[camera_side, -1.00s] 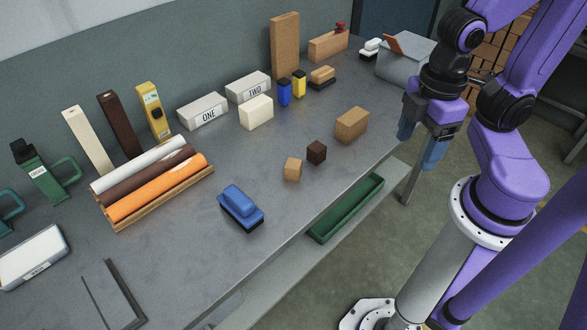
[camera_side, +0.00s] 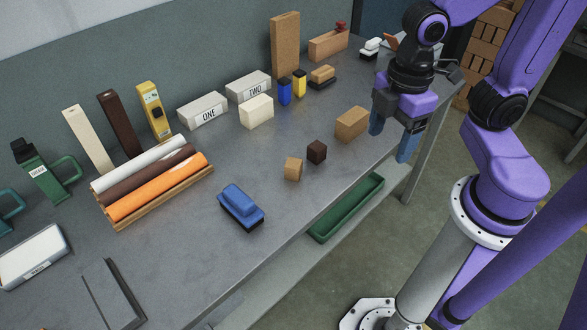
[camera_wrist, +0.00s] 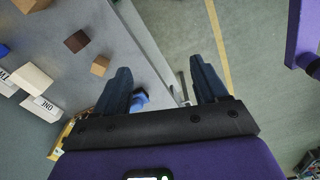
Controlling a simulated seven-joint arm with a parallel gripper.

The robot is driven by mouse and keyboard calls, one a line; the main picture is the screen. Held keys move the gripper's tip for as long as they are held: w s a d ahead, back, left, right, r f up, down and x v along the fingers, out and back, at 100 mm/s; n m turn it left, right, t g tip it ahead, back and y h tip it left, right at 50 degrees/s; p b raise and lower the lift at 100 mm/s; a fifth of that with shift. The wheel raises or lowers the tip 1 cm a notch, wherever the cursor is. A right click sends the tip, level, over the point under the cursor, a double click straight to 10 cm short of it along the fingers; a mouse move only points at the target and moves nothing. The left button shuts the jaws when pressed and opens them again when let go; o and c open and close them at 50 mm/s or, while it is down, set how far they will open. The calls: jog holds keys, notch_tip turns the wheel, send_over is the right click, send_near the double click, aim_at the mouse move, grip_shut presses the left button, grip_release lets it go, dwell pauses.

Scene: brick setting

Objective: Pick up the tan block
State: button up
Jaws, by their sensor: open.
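A small tan cube (camera_side: 293,168) sits on the grey table near its front edge, beside a dark brown cube (camera_side: 316,152). A larger tan block (camera_side: 352,124) lies further right. I cannot tell which of the two the task names. My gripper (camera_side: 392,132) is open and empty, above the table's right front edge, just right of the larger block. In the wrist view, the small tan cube (camera_wrist: 100,66) and dark cube (camera_wrist: 77,41) lie left of my open fingers (camera_wrist: 160,70).
A blue block-shaped item (camera_side: 240,205) lies near the front edge. A cream block (camera_side: 256,111), blue and yellow pieces and labelled blocks stand behind. A rack of rolls (camera_side: 160,180) is at left. A green tray (camera_side: 346,208) sits below the table edge.

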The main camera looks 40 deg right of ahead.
jog(key=w+a+f+n, duration=0.2)
jog(key=w+a+n, duration=0.15)
jog(key=w, duration=0.75)
jog(key=n, duration=0.6)
send_over(294, 163)
notch_tip(294, 163, down, 4)
jog(key=f, duration=1.1)
jog(key=shift+w+a+f, duration=0.15)
jog(key=shift+a, duration=0.05)
jog(key=f, duration=0.4)
jog(key=shift+d, duration=0.2)
jog(key=shift+f, duration=0.65)
jog(key=c, duration=1.1)
